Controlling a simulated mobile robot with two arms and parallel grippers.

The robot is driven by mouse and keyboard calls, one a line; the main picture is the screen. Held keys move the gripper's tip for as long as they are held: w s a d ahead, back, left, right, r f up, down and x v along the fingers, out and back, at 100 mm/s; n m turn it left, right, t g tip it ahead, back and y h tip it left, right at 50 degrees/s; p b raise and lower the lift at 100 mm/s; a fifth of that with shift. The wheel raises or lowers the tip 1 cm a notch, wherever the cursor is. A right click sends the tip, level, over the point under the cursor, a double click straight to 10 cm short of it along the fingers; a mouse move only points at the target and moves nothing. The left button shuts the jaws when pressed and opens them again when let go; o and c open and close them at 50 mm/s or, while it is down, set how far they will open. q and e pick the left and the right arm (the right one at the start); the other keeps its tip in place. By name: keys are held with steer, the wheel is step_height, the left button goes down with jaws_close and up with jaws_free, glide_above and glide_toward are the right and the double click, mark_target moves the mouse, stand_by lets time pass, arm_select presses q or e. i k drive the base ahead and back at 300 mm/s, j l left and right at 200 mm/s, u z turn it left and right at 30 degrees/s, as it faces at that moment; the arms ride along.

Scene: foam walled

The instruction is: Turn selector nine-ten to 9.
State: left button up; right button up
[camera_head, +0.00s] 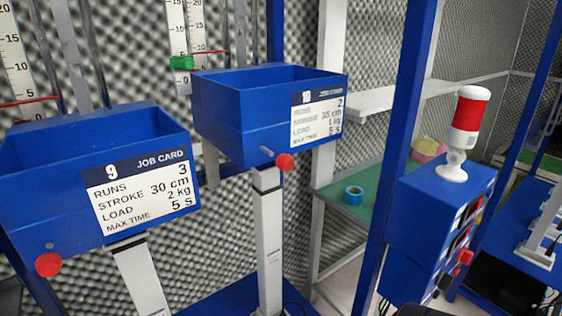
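A blue control box (424,214) stands at the right, with a red and white beacon (468,125) on top. Its narrow front face is seen at a steep angle and carries small displays, a red knob (465,257) and a dark knob (445,283). I cannot tell which control is selector nine-ten, nor its setting. A blue bin marked 9 (60,150) is at the left, and a blue bin marked 10 (222,115) is in the middle. Each has a job card and a red ball knob below. Neither gripper shows.
A blue upright post (395,130) stands just left of the control box. Behind it is a green shelf (372,208) with a blue tape roll (353,196). Vertical scales stand behind the bins, before grey foam walls. A blue table (540,210) is at the far right.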

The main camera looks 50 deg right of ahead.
mark_target(444, 280)
steer(key=z, duration=2.65)
steer(key=l+u, duration=0.15)
steer(key=u, duration=0.55)
steer(key=i+l+u, duration=0.15)
steer(key=l+u, duration=0.3)
steer(key=l, duration=0.4)
steer(key=l+u, duration=0.45)
steer(key=l, duration=0.4)
